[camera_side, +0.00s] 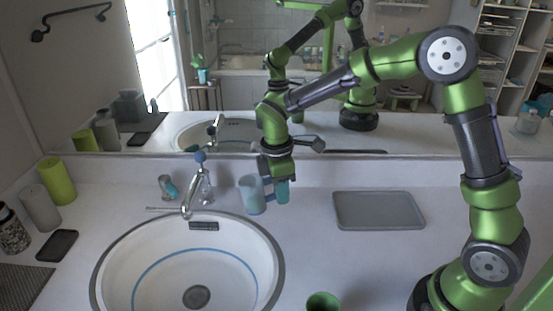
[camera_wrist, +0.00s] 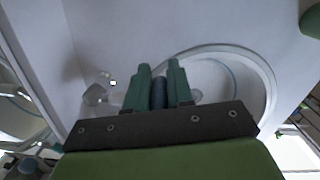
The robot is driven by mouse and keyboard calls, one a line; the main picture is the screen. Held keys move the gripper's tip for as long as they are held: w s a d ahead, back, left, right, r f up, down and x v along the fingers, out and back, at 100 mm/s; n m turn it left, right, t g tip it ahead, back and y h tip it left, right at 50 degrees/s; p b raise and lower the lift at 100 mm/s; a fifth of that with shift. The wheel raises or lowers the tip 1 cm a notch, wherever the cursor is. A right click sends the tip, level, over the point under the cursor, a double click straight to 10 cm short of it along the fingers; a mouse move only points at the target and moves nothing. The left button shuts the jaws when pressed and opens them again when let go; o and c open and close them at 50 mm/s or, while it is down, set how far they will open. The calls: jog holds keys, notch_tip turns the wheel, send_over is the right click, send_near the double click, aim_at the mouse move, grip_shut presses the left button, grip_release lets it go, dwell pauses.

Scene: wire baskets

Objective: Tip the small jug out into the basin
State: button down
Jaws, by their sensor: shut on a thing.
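The small jug (camera_side: 252,196) is pale blue and translucent. It looks upright, behind the right part of the basin's rim. My gripper (camera_side: 283,191) points down at the jug's right, at its handle side, and is shut on it. I cannot tell whether the jug's base touches the counter. In the wrist view my gripper (camera_wrist: 160,82) has a dark blue piece between its fingers, apparently the handle; the jug's body is mostly hidden there. The basin (camera_side: 152,268) is white with a blue ring inside; it also shows in the wrist view (camera_wrist: 263,72), beyond the fingers.
The tap (camera_side: 204,186) stands behind the basin, left of the jug. A small tumbler (camera_side: 168,188) is farther left. A grey tray (camera_side: 378,211) lies to the right and a green cup (camera_side: 322,302) stands in front. A mirror runs along the back. Counter between jug and tray is clear.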

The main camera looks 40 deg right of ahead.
aim_at(274, 196)
jog(key=shift+r+n, duration=0.1)
jog(key=shift+n, duration=0.6)
jog(key=shift+h, duration=0.3)
jog(key=h, duration=0.3)
jog(key=shift+a+g, duration=0.15)
jog(key=shift+g, duration=0.25)
jog(key=g+h, duration=0.1)
jog(key=h, duration=0.3)
jog(key=f, duration=0.3)
jog(key=shift+d+f, duration=0.2)
jog(key=shift+f, duration=0.1)
jog(key=shift+a+f, duration=0.15)
jog(key=shift+f, duration=0.05)
jog(key=r+h, duration=0.1)
jog(key=a+r+h, duration=0.1)
jog(key=shift+w+r+g+h, duration=0.15)
jog(key=shift+r+g+h, duration=0.15)
jog(key=shift+g, duration=0.1)
jog(key=shift+d, duration=0.1)
